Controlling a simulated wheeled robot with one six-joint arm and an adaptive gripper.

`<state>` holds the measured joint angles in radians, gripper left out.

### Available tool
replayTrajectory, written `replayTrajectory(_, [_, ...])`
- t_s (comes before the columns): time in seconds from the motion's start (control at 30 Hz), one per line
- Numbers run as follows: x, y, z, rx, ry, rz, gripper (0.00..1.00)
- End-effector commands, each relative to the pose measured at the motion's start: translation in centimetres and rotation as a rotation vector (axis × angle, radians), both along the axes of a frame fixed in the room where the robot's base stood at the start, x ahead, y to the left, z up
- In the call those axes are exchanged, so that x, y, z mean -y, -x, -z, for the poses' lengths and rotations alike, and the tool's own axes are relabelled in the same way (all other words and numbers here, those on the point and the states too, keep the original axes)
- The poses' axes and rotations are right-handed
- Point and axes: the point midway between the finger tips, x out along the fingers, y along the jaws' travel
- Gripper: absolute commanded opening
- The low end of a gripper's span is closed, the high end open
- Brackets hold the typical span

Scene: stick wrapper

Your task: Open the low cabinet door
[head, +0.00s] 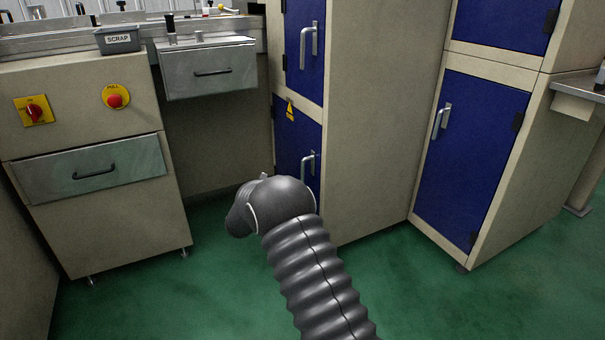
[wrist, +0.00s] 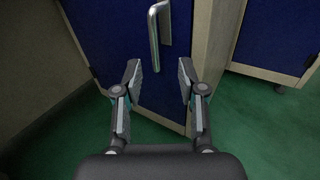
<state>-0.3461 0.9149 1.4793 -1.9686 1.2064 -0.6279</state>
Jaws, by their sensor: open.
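The low blue cabinet door (head: 287,138) is in the middle of the head view, shut, partly hidden by my arm. Its silver bar handle (head: 308,165) shows just above my arm. In the wrist view the blue door (wrist: 110,28) fills the upper middle, and the upright handle (wrist: 154,40) ends near the level of my fingertips. My gripper (wrist: 159,78) is open and empty, one finger to each side of the handle's lower end. I cannot tell how deep the handle sits between the fingers. The fingers are hidden in the head view.
Another blue door with a handle (head: 441,121) stands to the right, and an upper blue door (head: 304,45) is above the low one. A beige machine cabinet (head: 110,215) with drawers stands left. Green floor (head: 440,305) is clear in front.

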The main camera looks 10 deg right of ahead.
Motion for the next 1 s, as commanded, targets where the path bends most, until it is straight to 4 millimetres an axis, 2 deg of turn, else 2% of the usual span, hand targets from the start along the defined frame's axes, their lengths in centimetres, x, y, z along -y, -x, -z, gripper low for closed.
replayTrajectory(0.1, [-0.7,-0.6,0.9,-0.005,0.029,-0.022,0.40])
replayTrajectory(0.27, [0.1,-1.7,1.0,-0.004,0.032,-0.025,0.40])
replayTrajectory(0.8, [6.1,-9.2,1.0,-0.004,0.031,-0.023,0.40])
replayTrajectory(1.0, [7.3,-10.8,1.0,-0.005,0.031,-0.024,0.40])
